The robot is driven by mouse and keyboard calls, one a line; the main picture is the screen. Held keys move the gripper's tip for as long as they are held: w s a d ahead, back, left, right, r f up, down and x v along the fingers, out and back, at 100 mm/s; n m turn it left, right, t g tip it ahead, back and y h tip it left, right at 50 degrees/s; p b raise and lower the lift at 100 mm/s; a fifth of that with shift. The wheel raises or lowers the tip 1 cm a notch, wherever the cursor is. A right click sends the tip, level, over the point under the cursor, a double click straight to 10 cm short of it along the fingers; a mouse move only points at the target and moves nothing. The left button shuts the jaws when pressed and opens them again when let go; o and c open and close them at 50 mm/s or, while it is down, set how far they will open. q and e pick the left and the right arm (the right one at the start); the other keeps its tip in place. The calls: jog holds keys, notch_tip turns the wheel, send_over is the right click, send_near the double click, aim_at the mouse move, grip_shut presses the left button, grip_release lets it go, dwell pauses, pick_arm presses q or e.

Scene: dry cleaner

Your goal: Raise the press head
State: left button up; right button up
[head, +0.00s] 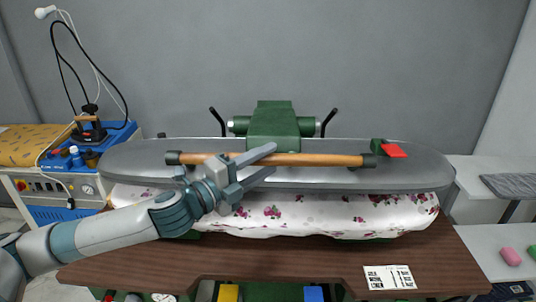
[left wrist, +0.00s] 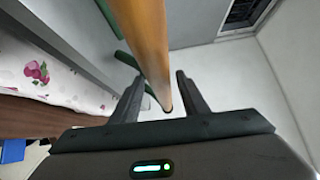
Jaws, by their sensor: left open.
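The press head (head: 420,178) is a long grey plate with rounded ends, lying low and level over the floral padded lower board (head: 330,212). I cannot tell whether the two touch. A wooden handle bar (head: 325,160) with dark end mounts runs along the head's front. My left gripper (head: 273,158) is open at the left half of the bar, one finger above it and one below. In the left wrist view the bar (left wrist: 146,38) passes between the open fingers (left wrist: 160,78); contact is not clear. My right gripper is not in view.
A green hinge block (head: 274,125) stands behind the head. A red tab (head: 393,151) sits at its right. The brown table (head: 240,262) carries a printed card (head: 389,277). A blue-topped station with an iron (head: 90,130) is at left, white side tables (head: 490,242) at right.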

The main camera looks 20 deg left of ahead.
pick_arm(q)
jog(key=shift+w+d, duration=0.25)
jog(key=shift+w, duration=0.2)
